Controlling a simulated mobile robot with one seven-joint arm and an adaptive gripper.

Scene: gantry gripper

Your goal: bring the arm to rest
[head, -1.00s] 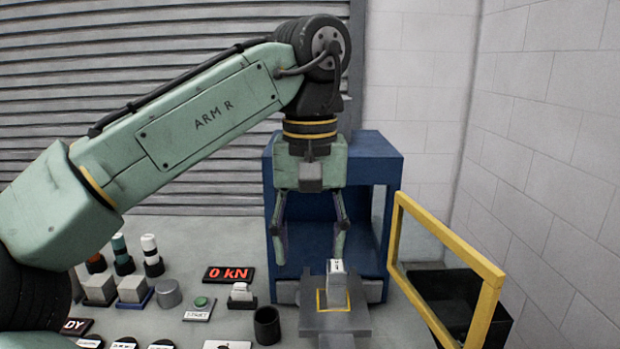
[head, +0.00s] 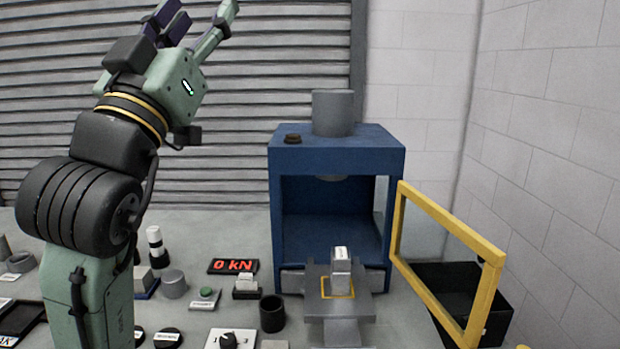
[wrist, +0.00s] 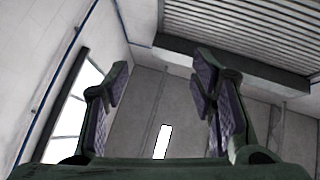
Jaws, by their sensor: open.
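My gripper (head: 192,18) is raised at the upper left of the head view, pointing up, well above the bench and away from the press. Its fingers are apart with nothing between them. In the wrist view the two fingers (wrist: 158,100) stand wide apart, with only wall, ceiling and a light behind them. My arm is folded upright at the left of the head view and hides part of the bench.
A blue press (head: 335,150) stands at the centre right. A grey block (head: 341,273) stands on its slide-out tray (head: 318,307). The yellow-framed guard (head: 485,300) is swung open beside a black bin (head: 500,318). A dark cup (head: 272,314) stands near the tray.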

